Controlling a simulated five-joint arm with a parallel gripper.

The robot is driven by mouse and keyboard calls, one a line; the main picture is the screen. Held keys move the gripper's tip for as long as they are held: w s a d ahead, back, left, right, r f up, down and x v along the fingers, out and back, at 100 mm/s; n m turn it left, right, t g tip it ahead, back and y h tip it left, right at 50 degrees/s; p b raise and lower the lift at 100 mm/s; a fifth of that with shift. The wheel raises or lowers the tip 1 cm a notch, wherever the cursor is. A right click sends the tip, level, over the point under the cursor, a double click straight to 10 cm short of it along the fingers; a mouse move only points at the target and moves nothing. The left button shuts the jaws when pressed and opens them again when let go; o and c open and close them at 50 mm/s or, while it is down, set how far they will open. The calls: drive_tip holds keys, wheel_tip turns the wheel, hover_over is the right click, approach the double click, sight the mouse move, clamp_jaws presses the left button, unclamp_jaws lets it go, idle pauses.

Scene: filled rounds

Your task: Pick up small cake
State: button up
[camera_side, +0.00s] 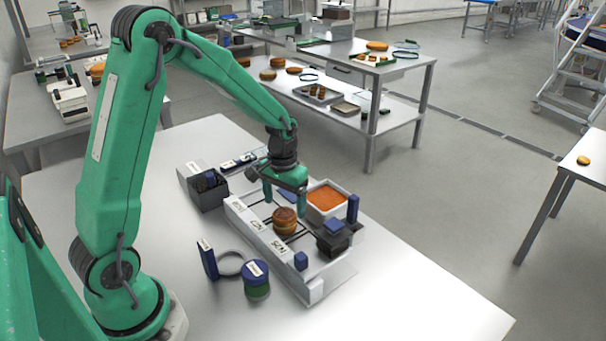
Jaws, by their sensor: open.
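A small round brown cake (285,221), with a darker top, stands upright on the tray-like fixture (318,287) behind its white labelled front strip. My gripper (285,202) points down above the cake, its green fingers open. The fingertips are near the height of the cake's top. I cannot tell whether they touch the cake or stand slightly behind it.
Right of the cake are a white tub of orange filling (327,197) and dark blocks with blue parts (334,236). A blue-lidded jar (256,279), a ring (231,263) and a blue upright piece (207,259) stand in front. The table's right front is clear.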

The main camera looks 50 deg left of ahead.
sight(285, 212)
drive_tip(key=shift+d+f, duration=0.15)
drive_tip(key=shift+f, duration=2.15)
drive_tip(key=shift+c, duration=0.2)
drive_tip(key=c, duration=0.7)
